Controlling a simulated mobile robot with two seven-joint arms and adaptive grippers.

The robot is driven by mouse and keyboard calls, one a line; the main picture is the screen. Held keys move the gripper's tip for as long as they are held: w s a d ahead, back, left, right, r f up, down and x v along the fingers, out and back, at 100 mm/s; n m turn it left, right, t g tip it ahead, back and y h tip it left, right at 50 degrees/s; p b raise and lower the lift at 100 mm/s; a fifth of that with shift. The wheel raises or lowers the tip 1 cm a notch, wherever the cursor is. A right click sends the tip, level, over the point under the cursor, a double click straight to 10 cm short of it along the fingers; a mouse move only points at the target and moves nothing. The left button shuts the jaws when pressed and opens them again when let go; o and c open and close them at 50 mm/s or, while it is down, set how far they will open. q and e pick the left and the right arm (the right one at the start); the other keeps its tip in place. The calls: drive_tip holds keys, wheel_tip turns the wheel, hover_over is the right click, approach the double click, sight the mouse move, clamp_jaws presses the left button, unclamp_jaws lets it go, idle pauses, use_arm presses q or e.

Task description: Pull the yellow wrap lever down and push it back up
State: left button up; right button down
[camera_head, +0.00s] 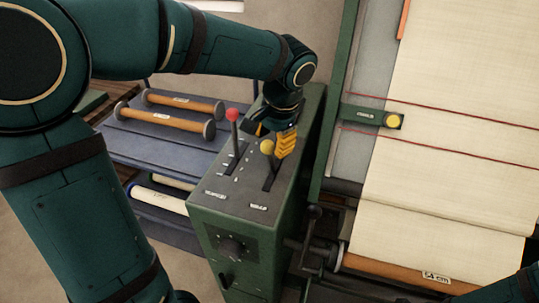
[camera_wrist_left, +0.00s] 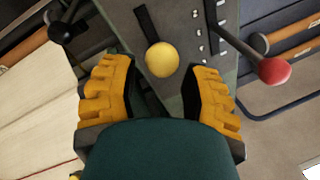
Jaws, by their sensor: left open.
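The yellow wrap lever (camera_head: 267,147) has a round yellow knob and stands in a dark slot on top of the green control box. In the left wrist view the yellow knob (camera_wrist_left: 162,59) lies ahead of and between my fingers, with space on both sides. A red-knobbed lever (camera_head: 233,115) stands to its left in the head view; it also shows in the left wrist view (camera_wrist_left: 273,70). My left gripper (camera_head: 274,138) has yellow fingers, open and empty, right behind the yellow knob. My right gripper is not in view.
The green control box (camera_head: 238,217) carries a dial on its front. A blue shelf (camera_head: 160,142) with wooden rollers (camera_head: 183,103) stands to the left. A cloth machine with cream cloth (camera_head: 453,85) and a crank stands to the right, close to the box.

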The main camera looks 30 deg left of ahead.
sight(270, 158)
use_arm(q)
drive_tip(key=b+x, duration=0.1)
drive_tip(key=x, duration=0.4)
drive_tip(key=shift+r, duration=0.1)
clamp_jaws()
